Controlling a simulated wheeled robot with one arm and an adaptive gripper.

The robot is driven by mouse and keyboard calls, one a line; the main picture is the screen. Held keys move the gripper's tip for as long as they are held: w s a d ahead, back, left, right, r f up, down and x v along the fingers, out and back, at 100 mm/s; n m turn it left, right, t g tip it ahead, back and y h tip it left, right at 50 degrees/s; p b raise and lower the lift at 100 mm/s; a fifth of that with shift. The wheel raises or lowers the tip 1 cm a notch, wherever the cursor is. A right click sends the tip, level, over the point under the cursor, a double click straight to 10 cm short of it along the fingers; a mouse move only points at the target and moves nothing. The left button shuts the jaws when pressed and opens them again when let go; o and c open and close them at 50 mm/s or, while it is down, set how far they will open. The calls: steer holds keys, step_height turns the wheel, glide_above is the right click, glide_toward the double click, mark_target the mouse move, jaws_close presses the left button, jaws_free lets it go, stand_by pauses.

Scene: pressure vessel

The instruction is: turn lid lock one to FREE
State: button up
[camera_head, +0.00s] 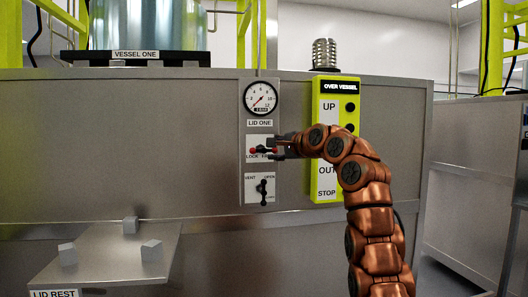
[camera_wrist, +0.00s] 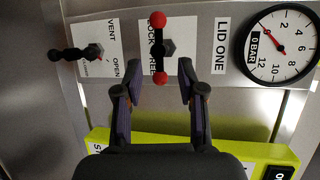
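The lid lock one handle (camera_head: 262,150) is a bar with two red ball ends on a white plate under the LID ONE label. It lies level in the head view, across the LOCK and FREE marks. In the wrist view its bar (camera_wrist: 158,50) runs up and down the picture beside a dark hub. My gripper (camera_head: 274,148) is at the handle's right end in the head view. In the wrist view my gripper (camera_wrist: 159,66) is open, with a finger on each side of the lower red ball and gaps on both sides. The FREE mark is partly hidden.
The vent handle (camera_head: 263,190), black and upright, sits just below. A pressure gauge (camera_head: 260,98) is above, its needle near the low end. A yellow-green control box (camera_head: 328,100) stands close to the right, behind my arm. A lid rest shelf (camera_head: 108,250) juts out lower left.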

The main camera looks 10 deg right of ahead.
mark_target(265, 151)
steer(key=shift+p+x, duration=1.85)
steer(key=shift+x, duration=1.4)
steer(key=shift+f, duration=0.15)
jaws_close()
